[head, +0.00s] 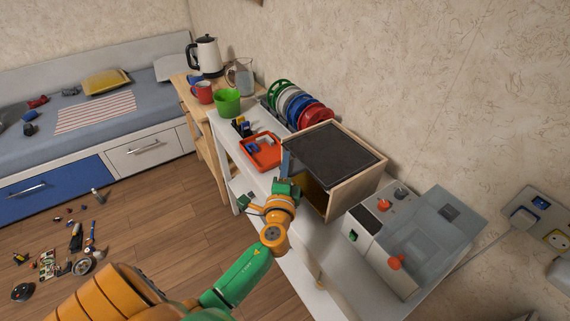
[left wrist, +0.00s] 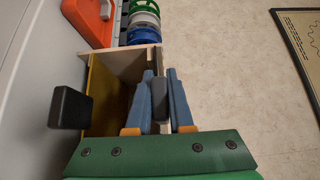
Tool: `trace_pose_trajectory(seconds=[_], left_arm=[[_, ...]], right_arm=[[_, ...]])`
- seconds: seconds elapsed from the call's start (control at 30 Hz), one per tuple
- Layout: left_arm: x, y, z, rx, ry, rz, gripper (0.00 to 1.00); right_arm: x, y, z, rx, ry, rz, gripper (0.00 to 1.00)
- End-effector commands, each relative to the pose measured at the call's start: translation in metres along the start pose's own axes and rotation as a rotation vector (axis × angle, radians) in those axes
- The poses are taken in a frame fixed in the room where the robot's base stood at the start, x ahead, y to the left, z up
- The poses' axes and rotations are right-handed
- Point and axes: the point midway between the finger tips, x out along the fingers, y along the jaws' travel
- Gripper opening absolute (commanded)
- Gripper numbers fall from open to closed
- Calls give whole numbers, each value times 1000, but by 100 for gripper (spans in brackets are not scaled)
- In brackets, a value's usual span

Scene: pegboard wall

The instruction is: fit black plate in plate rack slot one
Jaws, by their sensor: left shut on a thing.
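My left gripper (head: 286,186) is at the front left edge of a wooden box with a dark top (head: 333,156). In the left wrist view, its blue-grey fingers (left wrist: 161,102) are closed on a dark grey piece (left wrist: 161,92). Most of that piece is hidden, so I cannot tell whether it is the box's handle or part of a plate. No black plate can be made out clearly. The plate rack stands behind the box; it holds a green plate (head: 274,88), a white plate (head: 291,100), a red plate (head: 315,117) and blue ones. My right gripper is out of view.
The box shows a yellow panel (left wrist: 101,93) and a black block (left wrist: 71,107) at its front. An orange tray (head: 262,151), a green cup (head: 227,102) and a grey appliance (head: 419,238) stand around it.

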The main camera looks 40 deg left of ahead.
Motion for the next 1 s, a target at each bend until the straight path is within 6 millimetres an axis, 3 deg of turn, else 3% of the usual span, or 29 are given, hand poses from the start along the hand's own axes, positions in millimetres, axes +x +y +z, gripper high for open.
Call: trace_pose_trajectory(seconds=[0.47, 0.5, 0.63, 0.9, 1.0], left_arm=[[-3, 0, 0, -2, 0, -1, 0], [-3, 0, 0, -1, 0, -1, 22], [-3, 0, 0, -1, 0, -1, 55], [-4, 0, 0, 0, 0, 1, 55], [-16, 3, -1, -1, 2, 2, 55]], right_arm=[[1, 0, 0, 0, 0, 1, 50], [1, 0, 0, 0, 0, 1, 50], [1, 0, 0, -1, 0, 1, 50], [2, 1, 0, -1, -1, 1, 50], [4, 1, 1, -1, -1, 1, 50]])
